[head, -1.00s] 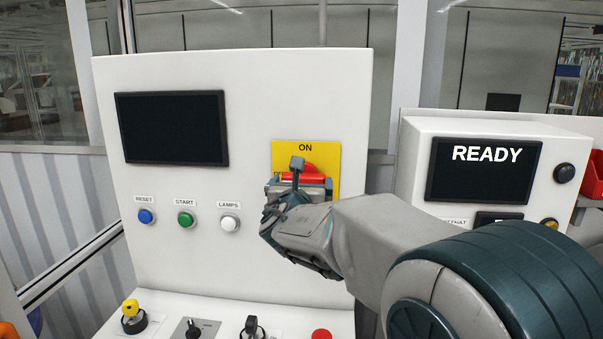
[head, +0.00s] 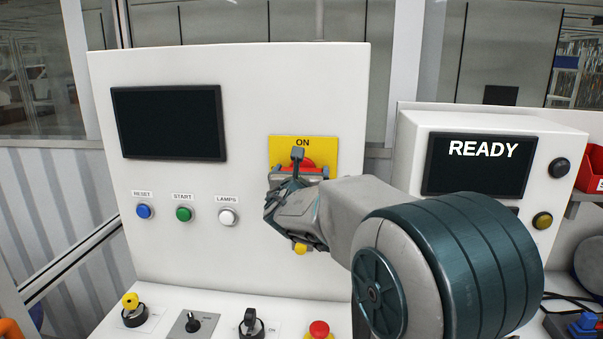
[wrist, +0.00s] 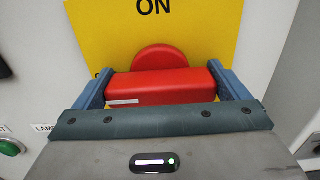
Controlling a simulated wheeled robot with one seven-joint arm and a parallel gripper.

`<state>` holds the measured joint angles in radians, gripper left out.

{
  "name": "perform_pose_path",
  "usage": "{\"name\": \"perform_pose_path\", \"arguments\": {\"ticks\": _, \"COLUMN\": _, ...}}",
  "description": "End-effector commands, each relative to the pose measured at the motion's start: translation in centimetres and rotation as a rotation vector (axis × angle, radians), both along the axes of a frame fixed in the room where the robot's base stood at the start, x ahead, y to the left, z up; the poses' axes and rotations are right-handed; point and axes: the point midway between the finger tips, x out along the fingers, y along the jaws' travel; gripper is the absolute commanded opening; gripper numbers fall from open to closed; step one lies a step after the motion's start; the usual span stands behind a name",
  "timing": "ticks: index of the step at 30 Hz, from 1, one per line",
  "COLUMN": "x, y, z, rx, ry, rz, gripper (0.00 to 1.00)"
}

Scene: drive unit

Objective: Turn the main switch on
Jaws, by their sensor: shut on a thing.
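The main switch is a red handle on a yellow plate (head: 325,150) marked ON at its top. The plate also shows in the wrist view (wrist: 90,30). In the wrist view the red handle (wrist: 165,86) lies level as a bar, with a round red hub (wrist: 160,58) behind it. My gripper (head: 298,174) is at the plate, shut on the handle. In the wrist view its two blue-grey fingers (wrist: 164,90) hold the bar at its left and right ends. My gripper hides the lower part of the plate in the head view.
Reset, start and lamps buttons (head: 183,214) sit left of my gripper, below a dark screen (head: 168,123). A box with a READY screen (head: 480,163) stands at right. Knobs and a red button (head: 319,329) are on the desk below.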

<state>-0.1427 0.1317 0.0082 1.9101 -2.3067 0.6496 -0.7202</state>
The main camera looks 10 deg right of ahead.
Motion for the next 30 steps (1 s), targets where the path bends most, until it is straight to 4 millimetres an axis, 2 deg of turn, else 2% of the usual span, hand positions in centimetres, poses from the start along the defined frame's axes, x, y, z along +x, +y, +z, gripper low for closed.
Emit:
{"name": "perform_pose_path", "arguments": {"ticks": 11, "x": -0.06, "y": -0.06, "z": -0.57, "rx": 0.129, "ry": -0.046, "rz": 0.001, "gripper": 0.72}}
{"name": "perform_pose_path", "arguments": {"ticks": 30, "x": -0.14, "y": -0.3, "z": -0.84, "rx": 0.679, "ry": -0.222, "rz": 0.003, "gripper": 0.72}}
